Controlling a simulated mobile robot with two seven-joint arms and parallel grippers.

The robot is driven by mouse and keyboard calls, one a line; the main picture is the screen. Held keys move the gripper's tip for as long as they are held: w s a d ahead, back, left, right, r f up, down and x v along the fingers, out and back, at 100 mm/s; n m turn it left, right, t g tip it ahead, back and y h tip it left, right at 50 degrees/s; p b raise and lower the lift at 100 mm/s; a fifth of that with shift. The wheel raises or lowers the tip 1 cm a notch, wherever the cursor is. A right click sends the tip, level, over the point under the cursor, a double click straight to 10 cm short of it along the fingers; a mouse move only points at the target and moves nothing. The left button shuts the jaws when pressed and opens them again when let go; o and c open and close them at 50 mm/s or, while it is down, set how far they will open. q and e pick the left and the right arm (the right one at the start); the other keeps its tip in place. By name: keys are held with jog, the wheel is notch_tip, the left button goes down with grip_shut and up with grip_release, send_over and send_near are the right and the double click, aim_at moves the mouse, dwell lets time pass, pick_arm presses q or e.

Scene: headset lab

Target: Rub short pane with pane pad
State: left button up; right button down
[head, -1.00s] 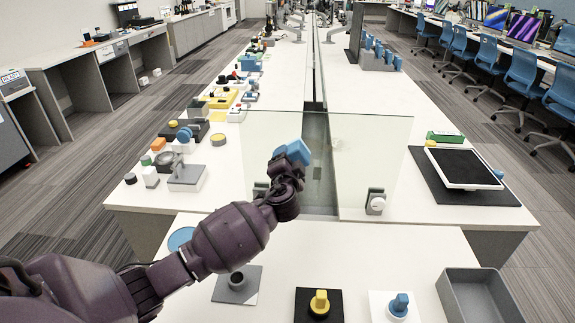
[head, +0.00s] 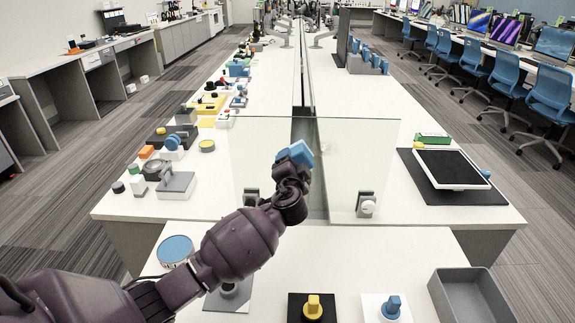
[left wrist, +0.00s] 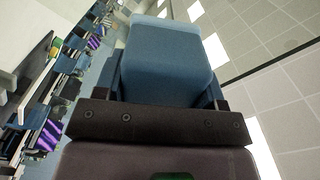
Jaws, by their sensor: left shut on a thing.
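The short pane (head: 352,160) is a clear upright glass sheet across the middle of the white counter, held by small clamps at its lower edge. My left gripper (head: 293,170) is shut on the blue pane pad (head: 299,152) and holds it up in front of the glass. In the left wrist view the pad (left wrist: 168,55) fills the space between the fingers. I cannot tell whether the pad touches the glass. My right gripper is not in view.
A yellow knob (head: 313,306), a blue knob (head: 391,307) and an empty grey tray (head: 470,296) stand at the front. A round blue-topped thing (head: 175,250) is at left. A tablet (head: 452,168) lies on a dark mat at right. Many small items line the left counter.

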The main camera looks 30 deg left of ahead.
aim_at(339, 157)
pick_arm(q)
jog(key=shift+w+d+f, duration=0.1)
jog(key=shift+w+d, duration=0.4)
jog(key=shift+d, duration=0.35)
jog(key=shift+w+d+b, duration=0.3)
jog(key=shift+d+b, duration=0.05)
jog(key=shift+d, duration=0.2)
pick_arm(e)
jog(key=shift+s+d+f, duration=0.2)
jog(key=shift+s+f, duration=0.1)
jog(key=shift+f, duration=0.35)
pick_arm(q)
jog(key=shift+w+d+b, duration=0.2)
jog(key=shift+w+d, duration=0.15)
jog(key=shift+d, duration=0.45)
jog(key=shift+w+d+b, duration=0.2)
jog(key=shift+w+d, duration=0.15)
jog(key=shift+d, duration=0.45)
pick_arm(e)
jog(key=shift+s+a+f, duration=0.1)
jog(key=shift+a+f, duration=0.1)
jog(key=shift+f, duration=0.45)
